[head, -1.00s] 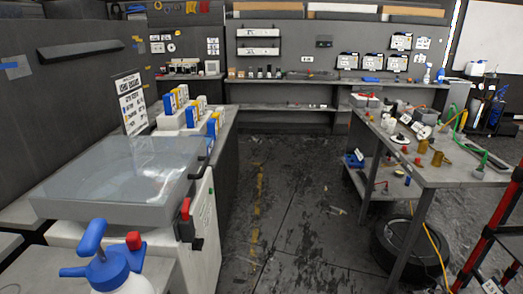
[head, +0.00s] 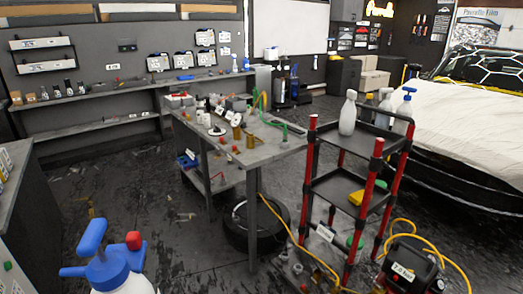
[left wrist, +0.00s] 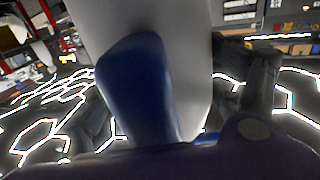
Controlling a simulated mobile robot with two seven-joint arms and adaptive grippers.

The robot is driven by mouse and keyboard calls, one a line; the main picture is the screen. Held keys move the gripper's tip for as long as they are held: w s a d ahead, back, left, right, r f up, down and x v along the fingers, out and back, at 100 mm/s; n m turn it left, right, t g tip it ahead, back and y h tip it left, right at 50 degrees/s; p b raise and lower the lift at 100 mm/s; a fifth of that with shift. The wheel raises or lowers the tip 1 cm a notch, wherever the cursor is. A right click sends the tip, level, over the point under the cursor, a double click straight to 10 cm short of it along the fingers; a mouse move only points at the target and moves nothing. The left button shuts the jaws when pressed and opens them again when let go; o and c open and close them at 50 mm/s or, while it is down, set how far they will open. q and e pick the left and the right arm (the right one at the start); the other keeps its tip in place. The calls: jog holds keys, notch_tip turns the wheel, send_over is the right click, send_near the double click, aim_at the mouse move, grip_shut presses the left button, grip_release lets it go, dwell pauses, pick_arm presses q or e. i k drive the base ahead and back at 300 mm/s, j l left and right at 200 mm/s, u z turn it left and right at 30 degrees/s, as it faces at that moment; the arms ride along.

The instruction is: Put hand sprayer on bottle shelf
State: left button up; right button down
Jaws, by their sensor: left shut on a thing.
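The hand sprayer (head: 108,272) is a white bottle with a blue pump head and a red knob, at the lower left of the head view. It fills the middle of the left wrist view (left wrist: 150,90), close up. There my left gripper (left wrist: 178,98) has dark fingers on both sides of it and is shut on it. In the head view the sprayer hides the gripper. A black shelf rack with red posts (head: 338,190), apparently the bottle shelf, stands right of centre, with white bottles (head: 348,115) and a blue-topped sprayer (head: 404,108) on top. My right gripper is not in view.
A grey workbench (head: 262,155) with small parts stands left of the rack. A tyre (head: 255,222) and a yellow hose (head: 300,245) lie below. A black machine (head: 410,265) stands at the rack's front right, near a covered car (head: 470,125). Open floor lies ahead left.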

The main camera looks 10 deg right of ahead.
aim_at(364, 144)
jog(key=i+l+z, duration=0.2)
jog(key=z, duration=0.15)
jog(key=i+l+z, duration=0.1)
jog(key=i+z, duration=0.55)
jog(key=k+l, duration=0.05)
jog(key=k, duration=0.05)
